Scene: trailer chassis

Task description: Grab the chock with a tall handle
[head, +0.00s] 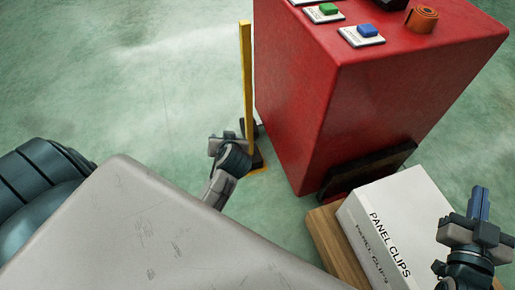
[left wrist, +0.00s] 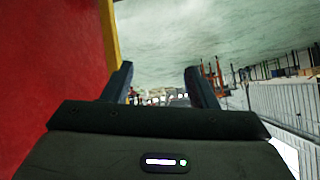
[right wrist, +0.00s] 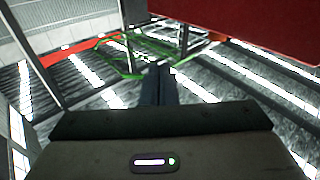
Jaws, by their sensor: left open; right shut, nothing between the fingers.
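The chock has a tall upright yellow handle (head: 246,75) and a dark low base (head: 257,158) on the floor, close to the left side of the red cabinet. My left gripper (head: 226,140) is low beside the lower part of the handle, partly hidden by its own wrist. In the left wrist view the left gripper (left wrist: 161,84) is open, with nothing seen between its fingers. A yellow strip (left wrist: 110,30), likely the handle, runs outside its left finger. My right gripper (head: 479,204) is shut and empty at the right; its closed fingers (right wrist: 158,85) show in the right wrist view.
The red cabinet (head: 350,110) stands beside the chock, with green and blue buttons and an orange roll (head: 421,19) on top. A white "PANEL CLIPS" box (head: 410,215) sits on a wooden base near my right gripper. Green floor (head: 120,80) is clear at left.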

